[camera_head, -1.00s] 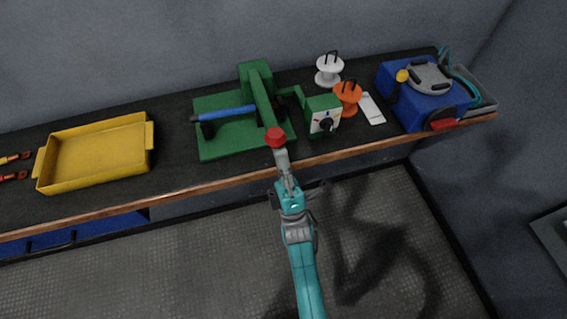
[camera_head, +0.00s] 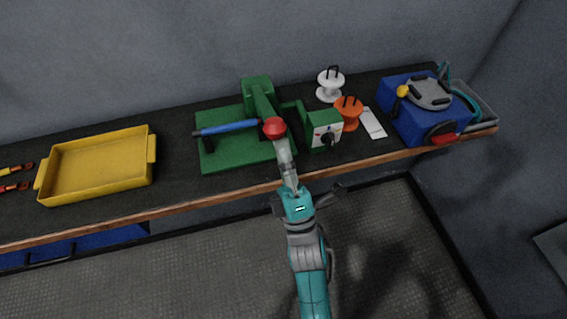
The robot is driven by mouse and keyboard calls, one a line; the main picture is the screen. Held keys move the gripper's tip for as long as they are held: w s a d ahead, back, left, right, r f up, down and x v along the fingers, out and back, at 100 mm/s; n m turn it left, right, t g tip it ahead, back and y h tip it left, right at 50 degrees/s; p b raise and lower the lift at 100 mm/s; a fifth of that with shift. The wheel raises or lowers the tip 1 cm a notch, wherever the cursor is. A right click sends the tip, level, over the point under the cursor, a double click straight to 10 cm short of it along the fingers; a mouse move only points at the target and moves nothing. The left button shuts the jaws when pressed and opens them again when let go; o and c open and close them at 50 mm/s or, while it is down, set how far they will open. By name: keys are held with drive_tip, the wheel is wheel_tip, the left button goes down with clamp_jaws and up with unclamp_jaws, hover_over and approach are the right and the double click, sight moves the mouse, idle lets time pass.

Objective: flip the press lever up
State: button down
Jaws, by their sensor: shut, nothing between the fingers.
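The green press (camera_head: 225,155) stands on the bench near the middle of the head view. Its green lever (camera_head: 262,102) runs from the rear column toward me and ends in a red ball knob (camera_head: 274,128). The lever looks foreshortened, with its knob raised above the green base. My gripper (camera_head: 281,148) is shut and empty. It comes from the front with its tip right at the underside of the knob, seemingly touching it. The tip's exact contact is partly hidden by the knob.
A blue bar (camera_head: 230,128) lies across the press base. A green box with a dial (camera_head: 325,131) is close to the right, then an orange spool (camera_head: 348,113), a white spool (camera_head: 330,84) and a blue machine (camera_head: 425,113). A yellow tray (camera_head: 97,167) is left.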

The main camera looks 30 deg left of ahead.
drive_tip(key=w+a+r, duration=0.1)
drive_tip(key=r, duration=0.2)
drive_tip(key=w+a+r, duration=0.1)
drive_tip(key=r, duration=0.3)
drive_tip(key=w+a+r, duration=0.1)
drive_tip(key=r, duration=0.2)
drive_tip(key=shift+a+r, duration=0.25)
drive_tip(key=shift+a, duration=0.05)
drive_tip(key=shift+x, duration=0.8)
drive_tip(key=shift+w, duration=0.1)
